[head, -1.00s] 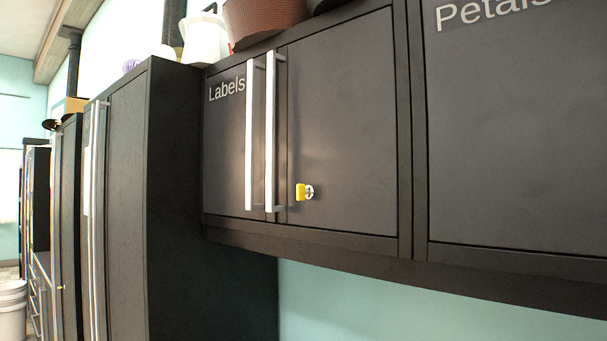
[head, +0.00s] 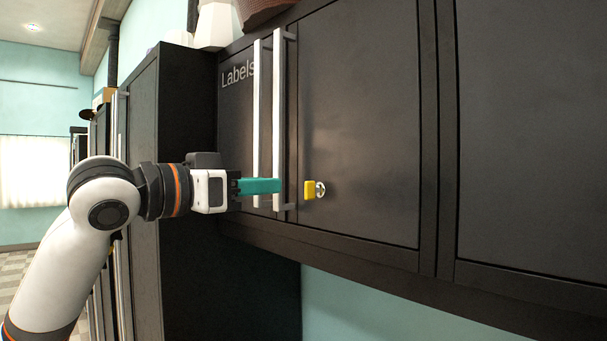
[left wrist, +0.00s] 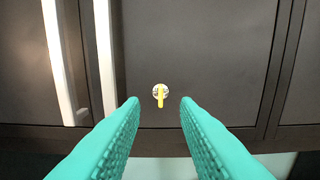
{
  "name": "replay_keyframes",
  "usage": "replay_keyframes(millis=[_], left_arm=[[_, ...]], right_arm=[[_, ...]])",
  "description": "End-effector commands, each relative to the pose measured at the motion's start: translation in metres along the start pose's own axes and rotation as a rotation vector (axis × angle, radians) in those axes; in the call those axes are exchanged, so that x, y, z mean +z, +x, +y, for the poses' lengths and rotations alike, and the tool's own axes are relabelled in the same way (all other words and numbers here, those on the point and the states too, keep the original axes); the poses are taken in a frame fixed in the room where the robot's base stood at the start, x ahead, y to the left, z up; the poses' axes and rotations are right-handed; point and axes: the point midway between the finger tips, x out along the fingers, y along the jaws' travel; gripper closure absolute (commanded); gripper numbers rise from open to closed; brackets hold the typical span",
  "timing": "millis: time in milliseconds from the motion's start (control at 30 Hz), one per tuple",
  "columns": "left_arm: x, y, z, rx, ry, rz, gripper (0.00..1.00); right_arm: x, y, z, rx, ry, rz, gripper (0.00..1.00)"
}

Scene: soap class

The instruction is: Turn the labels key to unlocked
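The labels cabinet (head: 355,120) is dark, with two doors and the word "Labels" on its left door. A yellow key (head: 309,190) sits in a round silver lock (head: 320,189) on the right door, near its lower left corner. My left gripper (head: 281,186) reaches in from the left, its teal fingers in front of the door handles and pointing toward the key. In the left wrist view the fingers (left wrist: 159,101) are apart and empty, with the key (left wrist: 160,98) hanging vertically in the gap between them, farther off at the door. My right gripper is not in view.
Two long silver vertical handles (head: 278,120) stand out from the doors just left of the key. A tall dark cabinet (head: 180,110) juts out at the left. The door to the right of the key is clear.

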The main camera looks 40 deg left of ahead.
Motion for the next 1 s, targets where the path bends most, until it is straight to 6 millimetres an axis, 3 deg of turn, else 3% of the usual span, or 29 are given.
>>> replay_keyframes(millis=[33,100,400,833,867,1000], left_arm=[[0.005,0.012,0.000,-0.002,-0.001,0.007,0.72],[0.006,0.027,0.000,0.000,-0.001,0.008,0.72],[0.004,0.076,0.000,0.001,0.001,0.006,0.72],[-0.001,0.087,0.000,0.000,0.001,0.001,0.72],[-0.001,0.087,0.000,0.000,0.001,0.001,0.73],[-0.001,0.087,0.000,0.000,0.001,0.001,0.96]], right_arm=[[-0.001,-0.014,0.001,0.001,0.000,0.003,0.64],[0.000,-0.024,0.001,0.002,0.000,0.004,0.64],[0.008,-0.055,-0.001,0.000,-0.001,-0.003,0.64],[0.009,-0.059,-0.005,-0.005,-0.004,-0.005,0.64],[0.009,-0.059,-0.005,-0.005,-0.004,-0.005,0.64],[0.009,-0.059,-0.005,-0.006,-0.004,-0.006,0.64]])
